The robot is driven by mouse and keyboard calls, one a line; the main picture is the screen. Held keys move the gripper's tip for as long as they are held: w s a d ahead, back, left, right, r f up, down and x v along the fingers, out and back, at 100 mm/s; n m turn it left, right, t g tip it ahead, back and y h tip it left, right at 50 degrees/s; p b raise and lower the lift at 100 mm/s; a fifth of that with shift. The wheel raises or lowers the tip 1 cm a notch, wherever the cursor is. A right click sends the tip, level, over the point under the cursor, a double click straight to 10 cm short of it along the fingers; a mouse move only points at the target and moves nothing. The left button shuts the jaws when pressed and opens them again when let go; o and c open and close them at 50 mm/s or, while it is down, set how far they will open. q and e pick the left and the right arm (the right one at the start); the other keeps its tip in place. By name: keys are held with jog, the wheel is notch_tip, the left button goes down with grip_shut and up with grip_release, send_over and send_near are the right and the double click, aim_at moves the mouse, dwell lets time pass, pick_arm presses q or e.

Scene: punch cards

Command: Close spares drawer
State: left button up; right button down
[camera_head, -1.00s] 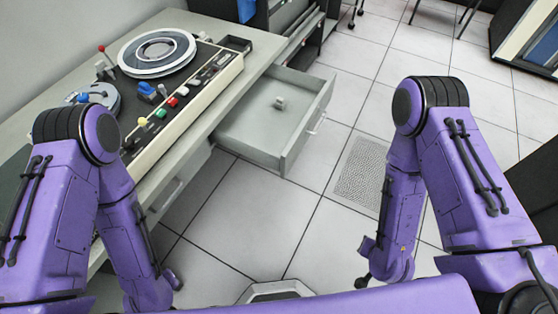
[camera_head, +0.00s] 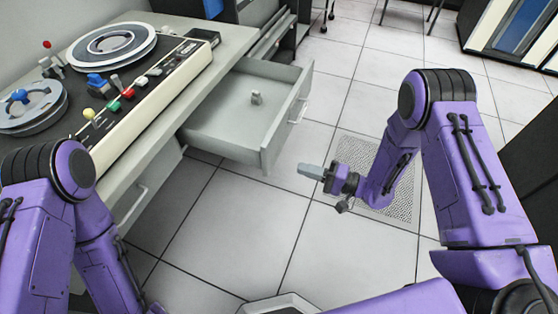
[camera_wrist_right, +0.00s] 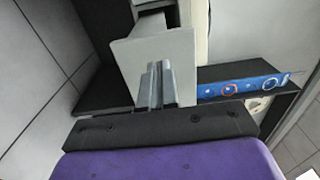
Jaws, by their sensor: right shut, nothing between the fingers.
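The spares drawer (camera_head: 223,138) is pulled well out of the grey desk and holds a small grey item (camera_head: 256,98). Its front panel with a handle (camera_head: 298,111) faces right in the head view. My right gripper (camera_head: 300,170) is shut and empty, in front of and below the drawer front, apart from it in the head view. In the right wrist view the shut fingers (camera_wrist_right: 158,84) point toward a pale grey panel (camera_wrist_right: 165,50). My left arm shows at the left edge of the head view, but its gripper is not visible.
The desk (camera_head: 215,80) carries a console with reels, coloured knobs and a red-tipped lever (camera_head: 47,45). Another handle (camera_head: 130,205) is on the desk front below. A floor grate (camera_head: 385,190) lies behind my right arm. The tiled floor before the drawer is clear.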

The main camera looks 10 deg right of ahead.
aim_at(269, 158)
jog(key=p+x, duration=0.1)
jog(key=x, duration=0.7)
jog(key=shift+w+a, duration=0.1)
jog(key=shift+w, duration=0.05)
jog(key=shift+a, duration=0.1)
jog(key=shift+w, duration=0.15)
